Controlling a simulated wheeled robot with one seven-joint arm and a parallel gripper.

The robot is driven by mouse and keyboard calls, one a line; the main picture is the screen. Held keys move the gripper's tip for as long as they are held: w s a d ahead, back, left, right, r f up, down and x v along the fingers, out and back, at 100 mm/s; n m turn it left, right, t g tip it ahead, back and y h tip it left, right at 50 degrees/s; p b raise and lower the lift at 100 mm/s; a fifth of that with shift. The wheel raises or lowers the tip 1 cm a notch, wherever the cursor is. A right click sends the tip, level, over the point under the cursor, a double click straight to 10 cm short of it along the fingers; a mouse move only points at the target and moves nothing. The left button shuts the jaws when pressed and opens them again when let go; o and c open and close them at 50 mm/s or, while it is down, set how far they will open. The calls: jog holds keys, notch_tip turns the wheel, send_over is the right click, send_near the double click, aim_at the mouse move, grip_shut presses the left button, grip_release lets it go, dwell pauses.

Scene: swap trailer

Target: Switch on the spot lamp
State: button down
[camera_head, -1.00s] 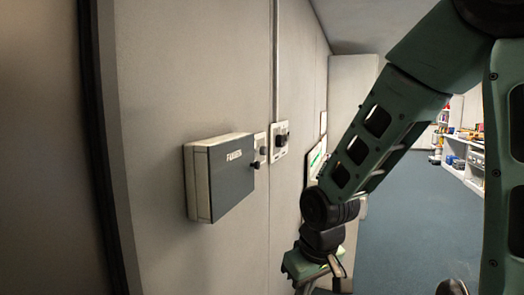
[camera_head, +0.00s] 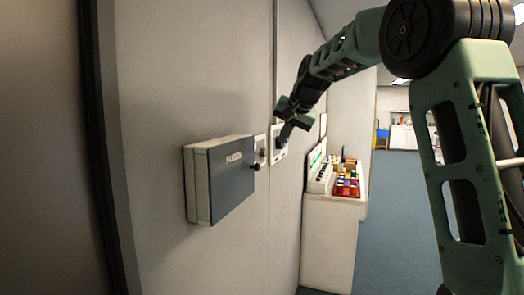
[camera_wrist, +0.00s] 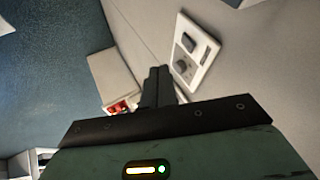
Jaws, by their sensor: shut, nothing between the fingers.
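A white wall plate (camera_head: 279,151) with dark controls is on the wall in the head view, partly hidden behind my gripper (camera_head: 287,133). In the wrist view the plate (camera_wrist: 207,55) carries a dark square rocker (camera_wrist: 201,40) and a round grey knob (camera_wrist: 187,43). My gripper is shut and empty, its fingers (camera_wrist: 158,78) pointing at the wall beside the plate in the wrist view. Whether the fingertips touch it I cannot tell. A smaller plate (camera_head: 261,143) with a dark knob is to its left. No spot lamp can be made out.
A grey box marked FUSES (camera_head: 228,178) sticks out from the wall at the left, near the plates. A white cabinet (camera_head: 329,235) with colourful items (camera_head: 348,182) on top stands beyond, against the wall. Blue floor (camera_head: 396,215) is open at the right.

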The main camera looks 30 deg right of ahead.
jog(key=shift+w+d+r, duration=0.25)
jog(key=shift+r, duration=0.4)
jog(key=w+a+f+p, duration=0.2)
jog(key=w+f+p, duration=0.3)
jog(key=w+f, duration=0.2)
jog(key=shift+w+a, duration=0.15)
jog(key=shift+w, duration=1.05)
jog(key=shift+f, duration=0.1)
jog(key=shift+p, duration=0.35)
